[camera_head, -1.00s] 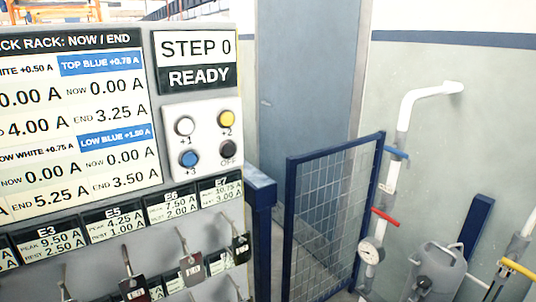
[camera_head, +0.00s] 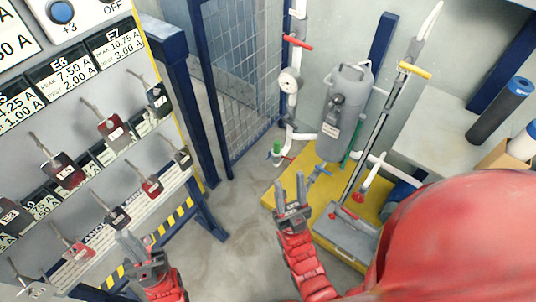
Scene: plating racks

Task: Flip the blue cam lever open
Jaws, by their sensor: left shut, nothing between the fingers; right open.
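A small blue lever-like part (camera_head: 318,172) shows by the yellow platform, just to the right of my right gripper's fingers. It is too small to tell whether it is the cam lever, or how it is set. My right gripper (camera_head: 290,186) is open and empty, its fingers pointing up in the picture. I cannot tell whether it touches anything. My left gripper (camera_head: 135,243) is shut and empty, low in front of the rack panel, near the hanging tags.
The rack panel (camera_head: 100,35) with several hooked tags fills the left. A blue mesh gate (camera_head: 240,75) stands behind. A grey tank (camera_head: 345,110) and pipes with a red handle (camera_head: 297,42) stand over the yellow platform (camera_head: 285,178). Grey floor (camera_head: 235,225) is clear between.

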